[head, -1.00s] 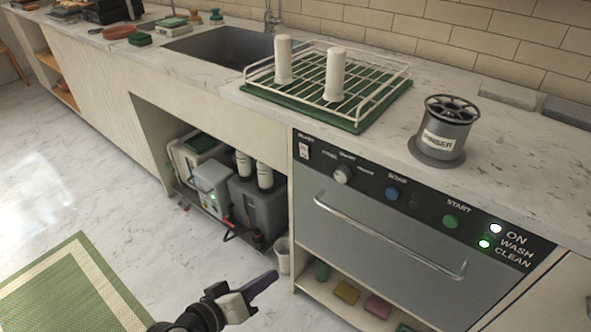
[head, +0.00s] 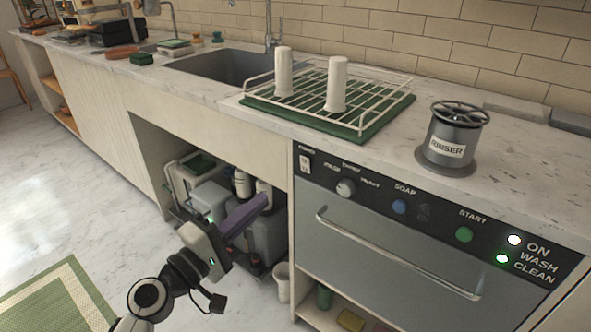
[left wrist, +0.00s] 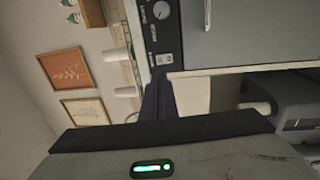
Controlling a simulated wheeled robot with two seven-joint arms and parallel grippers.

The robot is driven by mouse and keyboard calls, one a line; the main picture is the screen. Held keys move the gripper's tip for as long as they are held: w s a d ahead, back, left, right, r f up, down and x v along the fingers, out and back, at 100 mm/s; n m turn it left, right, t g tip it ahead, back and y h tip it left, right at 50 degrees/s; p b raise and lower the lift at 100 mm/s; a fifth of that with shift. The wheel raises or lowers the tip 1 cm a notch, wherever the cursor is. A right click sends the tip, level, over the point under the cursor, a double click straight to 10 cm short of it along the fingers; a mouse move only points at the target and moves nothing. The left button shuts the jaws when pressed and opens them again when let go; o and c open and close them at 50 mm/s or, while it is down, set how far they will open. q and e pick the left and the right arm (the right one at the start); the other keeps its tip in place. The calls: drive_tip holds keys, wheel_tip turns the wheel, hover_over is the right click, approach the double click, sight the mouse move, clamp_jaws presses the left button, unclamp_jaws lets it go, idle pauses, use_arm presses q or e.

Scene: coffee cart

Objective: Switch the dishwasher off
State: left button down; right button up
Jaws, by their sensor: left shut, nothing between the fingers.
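The dishwasher (head: 380,250) is built under the counter, its door shut. At the left end of its dark control panel is a small white rocker switch (head: 306,164); it also shows in the left wrist view (left wrist: 165,59). To its right are a grey knob (head: 345,187), a blue SOAP button (head: 399,206) and a green START button (head: 464,234). The white ON light (head: 514,240) and a green light (head: 502,258) are lit. My left gripper (head: 260,204) is shut and empty, below and left of the switch, apart from it in the head view. My right gripper is out of view.
A dish rack (head: 388,105) with two white cylinders and a grey rinser (head: 447,140) stand on the counter above. An open bay (head: 160,150) with machines and tanks lies left of the dishwasher. A white cup (head: 282,282) stands on the floor below.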

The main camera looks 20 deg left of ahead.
sight(305, 162)
use_arm(q)
drive_tip(key=p+x, duration=0.1)
drive_tip(key=x, duration=1.2)
drive_tip(key=shift+w, duration=0.1)
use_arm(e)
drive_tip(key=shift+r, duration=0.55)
use_arm(q)
drive_tip(key=shift+r, duration=0.1)
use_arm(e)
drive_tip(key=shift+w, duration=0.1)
